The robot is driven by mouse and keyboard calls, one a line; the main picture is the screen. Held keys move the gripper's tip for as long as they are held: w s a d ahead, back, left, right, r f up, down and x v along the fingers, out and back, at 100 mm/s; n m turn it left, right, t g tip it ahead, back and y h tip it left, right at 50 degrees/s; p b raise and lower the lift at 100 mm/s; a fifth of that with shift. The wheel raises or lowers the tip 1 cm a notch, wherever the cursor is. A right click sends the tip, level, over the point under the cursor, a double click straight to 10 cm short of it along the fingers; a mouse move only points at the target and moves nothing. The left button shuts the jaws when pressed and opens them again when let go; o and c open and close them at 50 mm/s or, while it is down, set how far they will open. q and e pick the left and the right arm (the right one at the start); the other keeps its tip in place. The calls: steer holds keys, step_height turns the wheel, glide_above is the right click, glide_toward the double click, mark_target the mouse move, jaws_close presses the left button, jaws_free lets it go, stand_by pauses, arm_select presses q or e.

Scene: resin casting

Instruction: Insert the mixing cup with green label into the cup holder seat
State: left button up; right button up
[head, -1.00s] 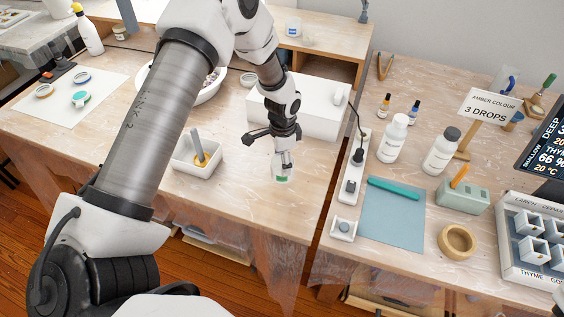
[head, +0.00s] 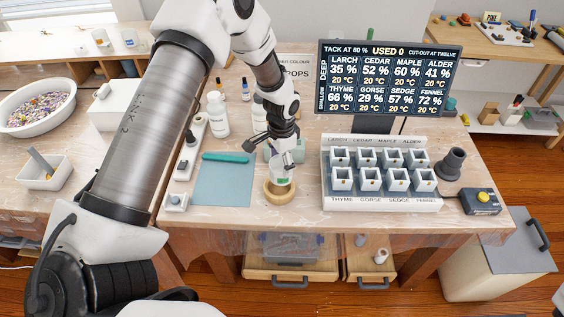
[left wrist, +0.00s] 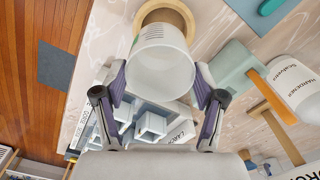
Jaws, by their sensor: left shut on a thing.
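The mixing cup (head: 281,174) is a translucent white cup with a green label patch low on its side. My left gripper (head: 281,158) is shut on it near the rim and holds it upright. The cup also fills the middle of the left wrist view (left wrist: 160,68), its open mouth towards the camera. The cup holder seat, a round wooden ring (head: 280,197), stands on the table just below the cup. In the left wrist view the ring (left wrist: 176,14) shows behind the cup's far edge. Whether the cup touches the ring cannot be told. My right gripper is not in view.
A white rack (head: 380,201) of small square cups stands right of the ring. A blue mat (head: 223,185) with a teal tool (head: 225,158) lies to the left. A green block (head: 271,152) and white bottles (head: 217,113) stand behind. The table's front edge is close.

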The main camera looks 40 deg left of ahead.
mark_target(279, 170)
arm_select(q)
steer(key=shift+w+d+r, duration=0.1)
steer(key=shift+r, duration=0.15)
steer(key=shift+s+a+f, duration=0.1)
steer(key=shift+s+a, duration=0.05)
steer(key=shift+a, duration=0.3)
steer(key=shift+s+a+f, duration=0.1)
steer(key=shift+s+a, duration=0.05)
steer(key=shift+a, duration=0.25)
steer(key=shift+d+r, duration=0.1)
steer(key=shift+d, duration=0.05)
steer(key=shift+w+d+f, duration=0.15)
steer(key=shift+d+f, duration=0.1)
steer(key=shift+f, duration=0.05)
step_height(279, 170, down, 3)
steer(key=shift+r+b, duration=0.1)
steer(key=shift+b, duration=0.65)
steer(key=shift+a+f, duration=0.15)
steer(key=shift+f, duration=0.35)
steer(key=shift+r, duration=0.1)
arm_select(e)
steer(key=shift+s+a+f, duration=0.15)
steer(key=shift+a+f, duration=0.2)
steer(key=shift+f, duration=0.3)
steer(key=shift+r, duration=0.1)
